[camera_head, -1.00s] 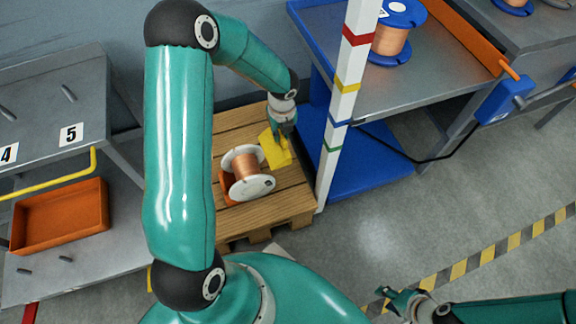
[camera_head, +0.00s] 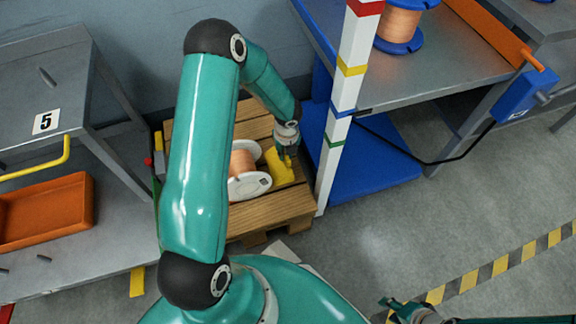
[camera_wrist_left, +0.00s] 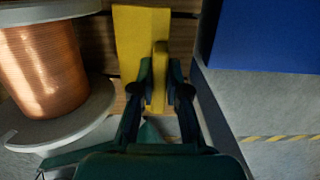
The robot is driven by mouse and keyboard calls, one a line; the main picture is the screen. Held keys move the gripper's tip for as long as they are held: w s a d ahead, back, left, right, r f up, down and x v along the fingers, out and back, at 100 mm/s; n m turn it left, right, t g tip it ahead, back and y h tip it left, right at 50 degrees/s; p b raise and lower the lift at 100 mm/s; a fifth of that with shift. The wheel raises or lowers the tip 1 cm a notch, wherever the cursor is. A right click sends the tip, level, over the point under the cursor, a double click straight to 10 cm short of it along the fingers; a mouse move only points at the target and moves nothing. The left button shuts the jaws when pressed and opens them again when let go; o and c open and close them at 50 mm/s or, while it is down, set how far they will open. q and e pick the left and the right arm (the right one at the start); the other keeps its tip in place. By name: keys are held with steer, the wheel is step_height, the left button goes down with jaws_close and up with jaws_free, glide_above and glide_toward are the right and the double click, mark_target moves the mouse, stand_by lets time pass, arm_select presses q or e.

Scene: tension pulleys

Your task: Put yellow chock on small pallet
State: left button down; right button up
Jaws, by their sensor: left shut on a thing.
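The yellow chock (camera_head: 281,168) is on the small wooden pallet (camera_head: 268,211), right beside a white spool wound with copper wire (camera_head: 249,184). In the left wrist view the chock (camera_wrist_left: 139,45) shows its broad face and an upright rib. My left gripper (camera_head: 287,152) is shut on this rib, and its fingers (camera_wrist_left: 160,85) lie on both sides of it. Whether the chock's underside touches the boards is hidden. My right gripper (camera_head: 392,309) is at the bottom edge, far from the chock; its fingers are too small to judge.
A striped post (camera_head: 347,88) and a blue platform (camera_head: 375,165) stand close to the pallet's right side. A metal bench (camera_head: 460,75) with a blue spool is behind. Shelves with an orange tray (camera_head: 45,210) are at left. Floor at right is clear.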

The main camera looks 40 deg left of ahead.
arm_select(q)
steer(key=shift+f+b, duration=1.1)
steer(key=shift+f, duration=1.1)
steer(key=shift+f, duration=0.15)
steer(key=c, duration=1.2)
jaws_free()
